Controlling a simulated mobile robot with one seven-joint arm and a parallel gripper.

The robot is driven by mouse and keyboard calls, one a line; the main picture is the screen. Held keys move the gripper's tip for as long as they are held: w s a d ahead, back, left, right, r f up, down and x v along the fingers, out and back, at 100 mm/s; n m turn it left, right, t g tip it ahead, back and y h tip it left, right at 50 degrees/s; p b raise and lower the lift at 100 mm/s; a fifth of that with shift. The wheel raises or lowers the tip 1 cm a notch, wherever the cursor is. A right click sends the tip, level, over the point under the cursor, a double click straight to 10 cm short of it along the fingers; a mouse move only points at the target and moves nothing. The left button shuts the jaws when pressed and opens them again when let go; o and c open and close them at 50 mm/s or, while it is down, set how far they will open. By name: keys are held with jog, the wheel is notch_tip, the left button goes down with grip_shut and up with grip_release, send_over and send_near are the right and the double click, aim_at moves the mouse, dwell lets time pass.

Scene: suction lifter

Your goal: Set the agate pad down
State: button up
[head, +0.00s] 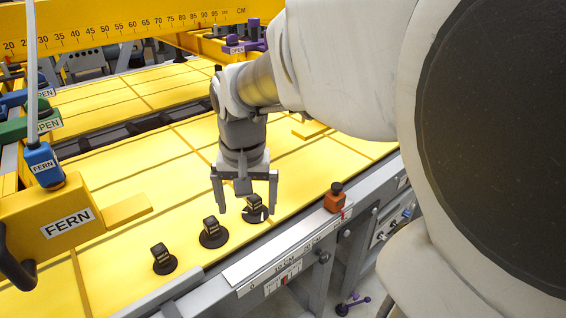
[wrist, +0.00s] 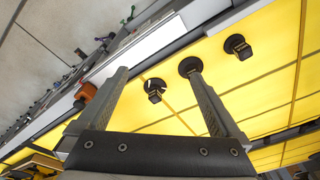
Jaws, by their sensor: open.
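Three round black pads with upright black knobs stand in a row on the yellow table (head: 130,160). The left pad (head: 163,264), middle pad (head: 213,238) and right pad (head: 257,215) all rest flat. Their small labels are too small to read surely, so I cannot tell which is the agate pad. My gripper (head: 246,205) is open and points down at the right pad, with nothing held. In the wrist view the right pad (wrist: 154,88) shows between the spread fingers (wrist: 158,73), and the other two pads lie beyond the right finger.
An orange block with a dark knob (head: 334,199) stands on the table's grey front rail, right of my gripper. A yellow block marked FERN (head: 68,222) and a blue FERN handle (head: 43,165) are at left. A yellow ruler beam (head: 130,25) spans the back.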

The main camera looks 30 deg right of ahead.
jog(key=s+a+r+n+t, duration=0.1)
jog(key=s+r+n+t, duration=0.1)
jog(key=s, duration=0.3)
jog(key=s+a+r+n+t, duration=0.1)
jog(key=s+r+n, duration=0.1)
jog(key=s, duration=0.4)
jog(key=shift+a+n+t, duration=0.35)
jog(key=shift+n+t, duration=0.05)
jog(key=shift+n, duration=0.4)
